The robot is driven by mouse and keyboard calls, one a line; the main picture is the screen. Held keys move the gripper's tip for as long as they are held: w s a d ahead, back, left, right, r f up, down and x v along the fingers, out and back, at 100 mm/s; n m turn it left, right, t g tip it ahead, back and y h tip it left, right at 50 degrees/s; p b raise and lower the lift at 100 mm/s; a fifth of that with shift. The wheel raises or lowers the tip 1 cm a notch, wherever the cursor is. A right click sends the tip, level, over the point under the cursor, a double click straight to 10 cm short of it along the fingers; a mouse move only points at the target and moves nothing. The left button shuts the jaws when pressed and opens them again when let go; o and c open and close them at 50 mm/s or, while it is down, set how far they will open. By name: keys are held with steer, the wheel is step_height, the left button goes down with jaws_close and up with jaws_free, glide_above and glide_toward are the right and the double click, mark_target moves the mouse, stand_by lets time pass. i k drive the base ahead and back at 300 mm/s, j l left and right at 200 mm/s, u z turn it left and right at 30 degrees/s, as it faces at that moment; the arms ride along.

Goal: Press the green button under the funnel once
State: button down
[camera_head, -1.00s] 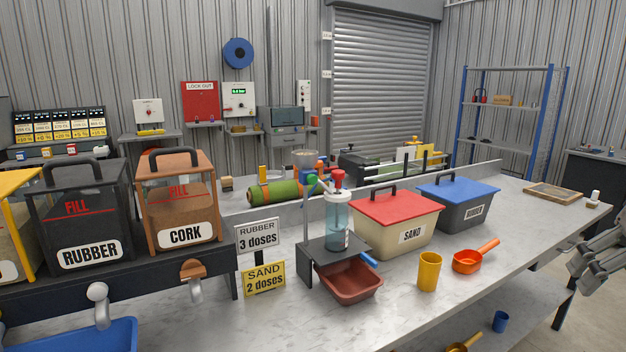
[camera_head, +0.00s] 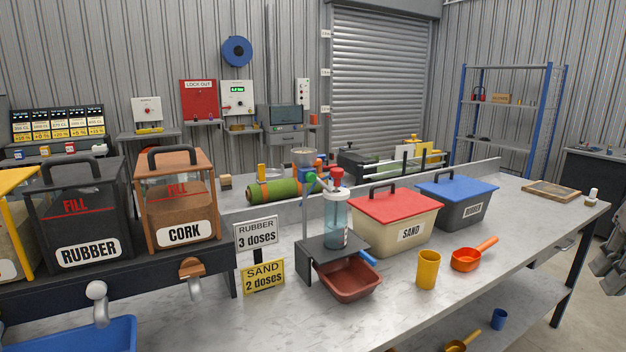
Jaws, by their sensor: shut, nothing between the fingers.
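A grey funnel (camera_head: 303,156) stands on a thin post at the middle of the bench. A small green part (camera_head: 311,183) shows just below it, beside blue and red parts; I take it for the green button, but it is too small to tell whether it is pressed. My gripper (camera_head: 603,284) is partly in view at the right edge, cut off by the frame. It is shut and empty, beyond the bench's right end, far from the funnel.
A brown-red tray (camera_head: 348,279) lies below the stand. Sand (camera_head: 397,226) and rubber (camera_head: 456,203) boxes stand right of it, with a yellow cup (camera_head: 428,270) and orange scoop (camera_head: 467,260) in front. Dose signs (camera_head: 263,277) stand left.

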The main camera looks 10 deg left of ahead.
mark_target(310, 177)
steer(key=i+l, duration=0.1)
steer(key=l, duration=0.4)
steer(key=i+l, duration=0.1)
steer(key=l, duration=0.35)
steer(key=u, duration=1.75)
